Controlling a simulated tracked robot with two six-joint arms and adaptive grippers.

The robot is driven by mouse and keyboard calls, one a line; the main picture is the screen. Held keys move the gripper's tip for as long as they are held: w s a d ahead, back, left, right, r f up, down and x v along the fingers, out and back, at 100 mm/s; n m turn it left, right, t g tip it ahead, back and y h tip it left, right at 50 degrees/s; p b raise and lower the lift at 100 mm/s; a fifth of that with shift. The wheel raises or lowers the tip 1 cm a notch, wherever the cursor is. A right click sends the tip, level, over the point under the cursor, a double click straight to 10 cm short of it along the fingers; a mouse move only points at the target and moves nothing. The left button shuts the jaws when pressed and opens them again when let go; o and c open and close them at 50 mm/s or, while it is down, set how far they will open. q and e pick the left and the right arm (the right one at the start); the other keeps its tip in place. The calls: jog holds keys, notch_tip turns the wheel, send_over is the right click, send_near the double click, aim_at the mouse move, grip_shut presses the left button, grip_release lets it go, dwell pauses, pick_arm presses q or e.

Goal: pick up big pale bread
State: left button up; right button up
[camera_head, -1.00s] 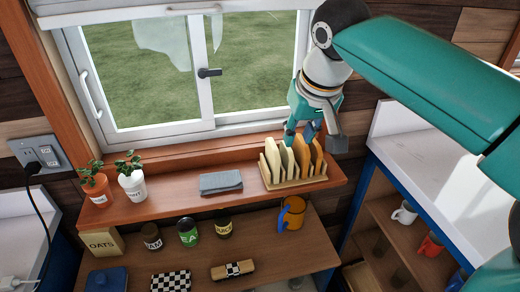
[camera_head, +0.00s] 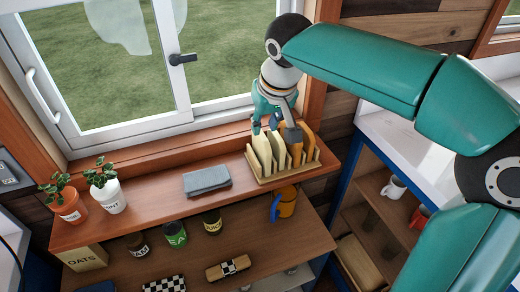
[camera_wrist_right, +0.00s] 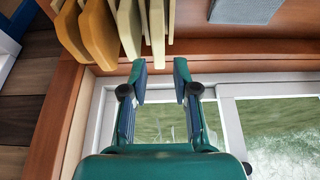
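A wooden rack (camera_head: 288,171) on the window shelf holds several upright bread slices. The pale slices (camera_head: 262,152) stand at its left in the head view, and browner ones (camera_head: 309,145) at its right. Which pale slice is the big one I cannot tell for sure. My right gripper (camera_head: 266,124) is at the tops of the pale slices, on the window side. In the right wrist view my right gripper (camera_wrist_right: 160,68) is open, with the end of a pale slice (camera_wrist_right: 157,32) showing between its fingertips; contact is not clear. My left gripper is out of view.
A folded grey cloth (camera_head: 207,180) lies left of the rack. Two potted plants (camera_head: 108,192) stand further left. An orange mug (camera_head: 287,203), tins and an oats box (camera_head: 84,259) are on the lower shelf. The window frame (camera_head: 180,125) is close behind the gripper.

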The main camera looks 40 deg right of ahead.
aim_at(262, 136)
jog(key=shift+x, duration=0.9)
jog(key=shift+p+x, duration=0.65)
jog(key=shift+x, duration=2.1)
jog(key=shift+w+d, duration=0.1)
jog(key=shift+f+b, duration=0.2)
jog(key=shift+b, duration=0.1)
grip_shut()
